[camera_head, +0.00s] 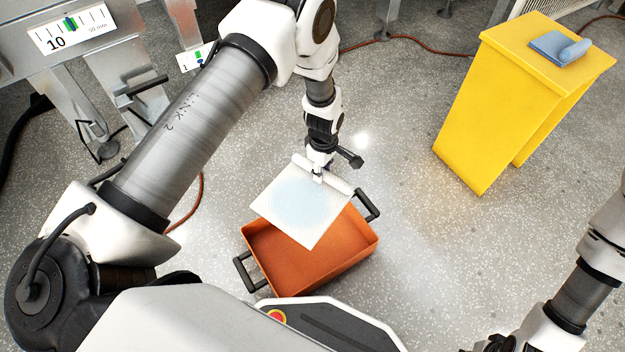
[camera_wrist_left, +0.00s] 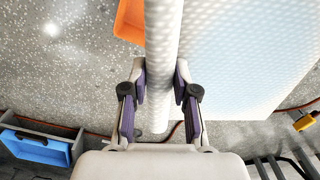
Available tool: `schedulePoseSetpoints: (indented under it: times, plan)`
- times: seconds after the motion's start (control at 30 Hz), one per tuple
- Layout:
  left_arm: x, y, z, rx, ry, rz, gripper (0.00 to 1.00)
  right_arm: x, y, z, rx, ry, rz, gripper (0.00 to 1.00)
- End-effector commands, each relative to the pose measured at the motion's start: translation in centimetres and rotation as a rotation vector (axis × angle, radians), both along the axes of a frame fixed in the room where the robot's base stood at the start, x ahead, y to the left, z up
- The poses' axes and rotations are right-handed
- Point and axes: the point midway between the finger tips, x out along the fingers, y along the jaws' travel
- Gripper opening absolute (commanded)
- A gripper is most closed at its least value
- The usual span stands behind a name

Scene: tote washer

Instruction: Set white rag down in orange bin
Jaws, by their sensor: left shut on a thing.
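My left gripper (camera_head: 318,172) is shut on the white rag (camera_head: 285,204), at its rolled edge. The rag has a pale blue patch and hangs over the far part of the orange bin (camera_head: 310,268). The bin sits on the floor, has black handles, and the part of it I can see is empty. The rag hides its far left corner. In the left wrist view my left gripper (camera_wrist_left: 160,92) has its fingers on either side of the rag's white roll (camera_wrist_left: 160,40), and the orange bin (camera_wrist_left: 130,20) shows behind it. My right gripper (camera_head: 495,345) is partly cut off at the bottom edge.
A yellow stand (camera_head: 490,100) at the upper right bears a folded blue cloth (camera_head: 558,48). Metal machine frames (camera_head: 110,75) stand at the upper left. Red cables (camera_head: 420,42) lie on the floor. The floor right of the bin is clear. A blue bin (camera_wrist_left: 35,148) shows in the left wrist view.

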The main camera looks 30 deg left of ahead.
Motion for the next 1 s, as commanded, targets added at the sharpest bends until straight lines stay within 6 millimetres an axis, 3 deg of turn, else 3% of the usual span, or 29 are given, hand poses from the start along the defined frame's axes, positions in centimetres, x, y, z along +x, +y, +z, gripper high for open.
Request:
schedulePoseSetpoints:
  times: [0.1,0.27,0.67,1.0]
  plan:
    - [-1.7,0.5,-2.9,0.001,0.003,0.239,0.00,0.0,0.0,0.0,0.000,0.000,0.000,0.40]
    - [-2.6,0.8,-4.5,0.001,0.000,0.405,0.00,0.0,0.0,0.0,0.000,0.000,0.000,0.40]
    - [-2.6,0.6,-4.4,-0.001,0.000,0.421,0.00,0.0,0.0,0.4,0.000,0.000,0.000,0.40]
    - [-2.7,0.6,-8.0,-0.001,0.002,0.420,0.00,0.0,0.0,-2.4,0.000,0.000,0.000,0.40]
